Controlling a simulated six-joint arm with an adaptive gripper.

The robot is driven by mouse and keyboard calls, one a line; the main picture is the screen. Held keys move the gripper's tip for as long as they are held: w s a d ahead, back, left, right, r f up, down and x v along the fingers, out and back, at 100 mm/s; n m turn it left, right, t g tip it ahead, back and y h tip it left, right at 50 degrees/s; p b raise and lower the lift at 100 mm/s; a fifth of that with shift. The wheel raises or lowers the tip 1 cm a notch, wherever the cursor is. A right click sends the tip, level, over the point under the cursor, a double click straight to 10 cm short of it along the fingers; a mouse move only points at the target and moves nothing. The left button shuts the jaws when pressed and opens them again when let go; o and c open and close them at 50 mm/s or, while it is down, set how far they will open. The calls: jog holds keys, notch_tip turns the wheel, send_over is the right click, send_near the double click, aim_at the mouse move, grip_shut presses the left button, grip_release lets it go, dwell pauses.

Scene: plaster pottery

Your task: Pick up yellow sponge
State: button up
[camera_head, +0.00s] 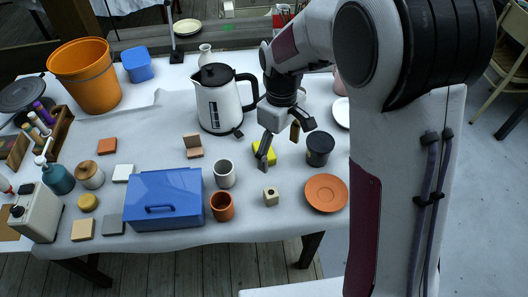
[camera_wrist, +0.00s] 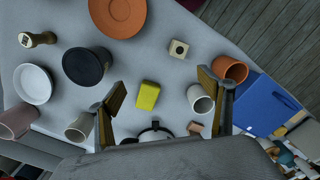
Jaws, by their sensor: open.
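The yellow sponge (camera_head: 270,158) lies on the cloth-covered table, partly hidden by my gripper in the head view. In the wrist view the yellow sponge (camera_wrist: 148,95) shows whole, a small block between and beyond my fingers. My gripper (camera_head: 278,155) is above the table at the sponge, with its fingers spread. In the wrist view my open gripper (camera_wrist: 168,100) has a finger on each side and holds nothing.
A black cup (camera_head: 319,149) stands right of the sponge and a white cup (camera_head: 224,174) to its left. An orange plate (camera_head: 326,192), terracotta cup (camera_head: 222,206) and blue box (camera_head: 163,199) lie nearer the front. A kettle (camera_head: 218,105) stands behind left.

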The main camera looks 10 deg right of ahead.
jog(key=w+f+n, duration=0.2)
jog(key=w+a+f+n, duration=0.1)
jog(key=w+f+n, duration=0.1)
jog(key=w+f, duration=0.1)
jog(key=w+a+f+n, duration=0.1)
jog(key=w+f+n, duration=0.1)
jog(key=shift+w+a+f, duration=0.15)
jog(key=shift+a, duration=0.1)
jog(key=w+n, duration=0.2)
jog(key=w+r+n, duration=0.1)
jog(key=shift+w+a, duration=0.25)
jog(key=shift+a, duration=0.1)
jog(key=shift+w+n+t, duration=0.25)
jog(key=shift+n+t, duration=0.05)
jog(key=shift+n, duration=1.2)
jog(key=shift+f, duration=1.25)
jog(key=shift+s+d+f, duration=0.1)
jog(key=shift+d+f, duration=0.1)
jog(key=shift+f, duration=1.1)
jog(key=shift+d+f, duration=0.15)
jog(key=shift+f, duration=1.15)
